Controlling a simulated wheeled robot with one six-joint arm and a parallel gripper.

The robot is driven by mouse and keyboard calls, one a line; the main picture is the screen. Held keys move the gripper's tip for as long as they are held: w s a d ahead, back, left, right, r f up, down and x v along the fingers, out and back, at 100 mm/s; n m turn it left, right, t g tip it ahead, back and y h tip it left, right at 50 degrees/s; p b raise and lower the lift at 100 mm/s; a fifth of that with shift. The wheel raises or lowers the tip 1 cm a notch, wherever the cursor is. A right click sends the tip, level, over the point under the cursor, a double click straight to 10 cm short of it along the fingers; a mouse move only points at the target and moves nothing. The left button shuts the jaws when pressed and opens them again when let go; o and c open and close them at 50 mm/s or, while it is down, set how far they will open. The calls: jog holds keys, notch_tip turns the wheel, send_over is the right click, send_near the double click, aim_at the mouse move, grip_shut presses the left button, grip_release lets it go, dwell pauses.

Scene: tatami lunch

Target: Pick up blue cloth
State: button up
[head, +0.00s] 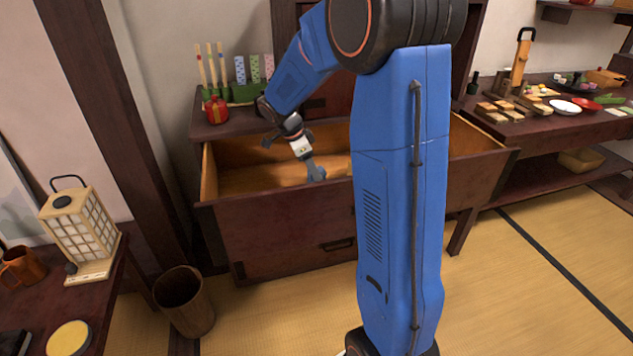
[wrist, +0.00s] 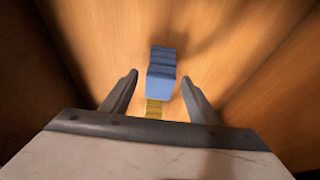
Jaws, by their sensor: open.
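The blue cloth (wrist: 161,74) looks like a small folded bundle with ridged layers at its far end. It lies on the wooden floor of the open drawer, in the middle of the wrist view. My gripper (wrist: 160,90) is open and points down into the drawer, with one finger on each side of the cloth's near end. The fingers look apart from the cloth; how high they are above it I cannot tell. In the head view my gripper (head: 314,172) is inside the drawer, and a small blue patch at its tip may be the cloth.
The open drawer (head: 240,180) has walls close around my gripper. A yellow strip (wrist: 154,109) lies at the cloth's near end. A red pot (head: 215,110) and colored holders stand on the cabinet top. A bin (head: 184,302) and a lantern (head: 80,222) are at left.

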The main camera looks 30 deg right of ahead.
jog(key=shift+x, duration=1.05)
jog(key=c, duration=1.2)
